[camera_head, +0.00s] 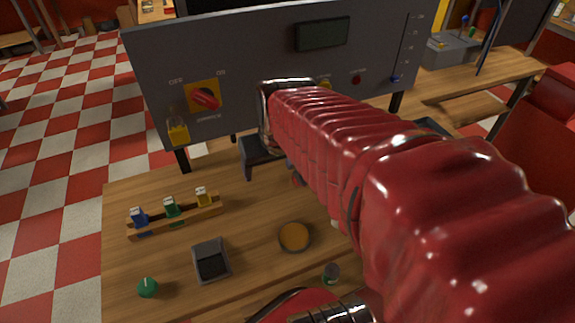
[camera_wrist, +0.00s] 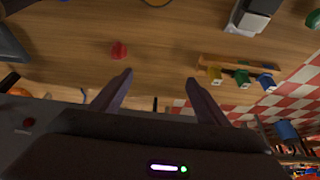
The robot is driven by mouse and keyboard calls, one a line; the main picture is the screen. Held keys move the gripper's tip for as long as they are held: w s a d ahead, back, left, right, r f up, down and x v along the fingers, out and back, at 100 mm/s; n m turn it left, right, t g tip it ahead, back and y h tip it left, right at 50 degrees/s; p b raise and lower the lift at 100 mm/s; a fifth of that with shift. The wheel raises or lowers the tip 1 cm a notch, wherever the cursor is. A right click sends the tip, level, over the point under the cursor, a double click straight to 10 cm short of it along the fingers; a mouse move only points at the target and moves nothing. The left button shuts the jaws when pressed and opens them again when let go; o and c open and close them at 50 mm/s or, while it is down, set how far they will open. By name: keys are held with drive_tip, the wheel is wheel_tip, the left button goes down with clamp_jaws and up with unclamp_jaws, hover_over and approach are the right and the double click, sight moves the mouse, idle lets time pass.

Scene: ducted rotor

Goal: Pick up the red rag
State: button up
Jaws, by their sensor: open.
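A small red lump (camera_wrist: 119,50) lies on the wooden table in the wrist view, beyond the tip of the left finger in the picture. It is too small to tell for sure that it is the red rag. A bit of red (camera_head: 297,180) shows on the table in the head view, mostly hidden by my arm. My gripper (camera_wrist: 159,76) is open, with two dark fingers spread apart and nothing between them. It does not touch the red lump. In the head view my red-sleeved arm hides much of the gripper.
A grey control panel (camera_head: 270,75) stands upright behind the table. A wooden rack (camera_head: 175,216) holds blue, green and yellow pieces. A grey tray (camera_head: 197,247), a round amber dish (camera_head: 294,237) and a green knob (camera_head: 148,288) are on the table.

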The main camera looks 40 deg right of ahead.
drive_tip(key=d+f+m, duration=0.2)
drive_tip(key=d+f, duration=0.2)
drive_tip(key=d, duration=0.7)
drive_tip(key=shift+d+m+g+h, duration=0.15)
drive_tip(key=shift+m+g+h, duration=0.15)
drive_tip(key=shift+g+h, duration=0.1)
drive_tip(key=shift+s, duration=0.1)
drive_tip(key=shift+x, duration=4.25)
drive_tip(key=shift+x, duration=2.6)
drive_tip(key=shift+s, duration=0.15)
drive_tip(key=shift+c, duration=0.4)
drive_tip(key=c, duration=1.1)
